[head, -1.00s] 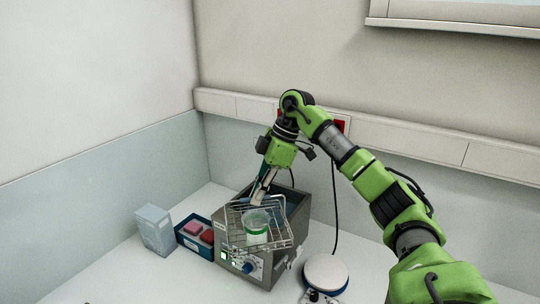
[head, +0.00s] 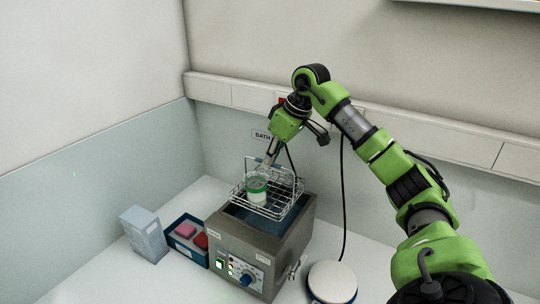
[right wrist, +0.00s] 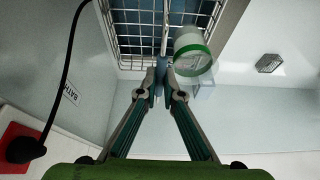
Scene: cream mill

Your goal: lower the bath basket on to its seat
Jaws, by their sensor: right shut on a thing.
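The wire bath basket (head: 286,207) hangs over the open top of the grey bath (head: 236,240). A small jar with a green band (head: 257,191) stands in the basket. In the right wrist view, the closed fingertips (right wrist: 164,78) meet at the handle, with the basket wires (right wrist: 138,22) and the jar (right wrist: 192,48) beyond. The dark bath opening shows below the basket. The seat inside is hidden, and I cannot tell the exact gap. My left gripper is out of view.
A blue tray (head: 199,258) with pink and red items and a pale box (head: 144,232) stand left of the bath. A round white-topped device (head: 333,281) stands to the right. A black cable hangs behind on the wall.

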